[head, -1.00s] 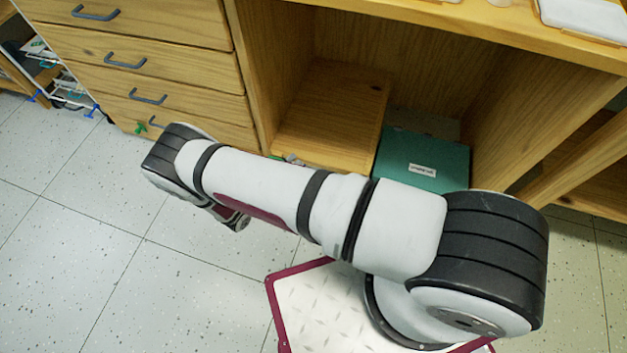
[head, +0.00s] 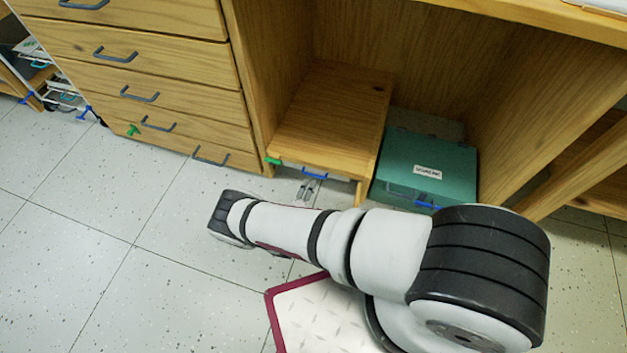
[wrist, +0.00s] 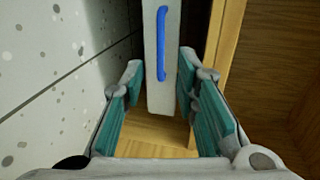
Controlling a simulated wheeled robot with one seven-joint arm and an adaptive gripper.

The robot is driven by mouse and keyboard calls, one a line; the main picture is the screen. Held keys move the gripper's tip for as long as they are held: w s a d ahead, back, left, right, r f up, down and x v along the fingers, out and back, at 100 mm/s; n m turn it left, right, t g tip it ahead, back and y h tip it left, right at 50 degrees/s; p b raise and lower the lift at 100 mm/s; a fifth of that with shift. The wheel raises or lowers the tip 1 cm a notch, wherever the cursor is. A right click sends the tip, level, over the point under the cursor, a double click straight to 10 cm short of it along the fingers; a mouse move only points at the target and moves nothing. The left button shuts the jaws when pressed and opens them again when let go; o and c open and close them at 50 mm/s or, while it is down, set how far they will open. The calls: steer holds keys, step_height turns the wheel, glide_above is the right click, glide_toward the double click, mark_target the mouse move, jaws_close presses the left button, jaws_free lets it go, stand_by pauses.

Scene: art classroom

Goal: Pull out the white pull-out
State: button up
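The white pull-out (wrist: 160,98) stands upright in the middle of the wrist view, with a blue handle (wrist: 162,45) running along its front. In the head view, a narrow part of the white pull-out (head: 293,168) and its blue handle (head: 315,174) show under the low wooden shelf. My gripper (wrist: 160,76) is open and empty, its teal-padded fingers on either side of the white front in the picture. I see no contact with the handle. In the head view my forearm covers part of the area in front.
A teal box (head: 425,165) with a white label sits right of the low shelf (head: 335,110). A wooden drawer unit (head: 190,85) with several grey-blue handles stands to the left. The tiled floor (head: 110,245) at left is clear.

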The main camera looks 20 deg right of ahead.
steer(key=b+x, duration=0.1)
steer(key=x, duration=0.5)
steer(key=shift+b, duration=0.3)
jaws_close()
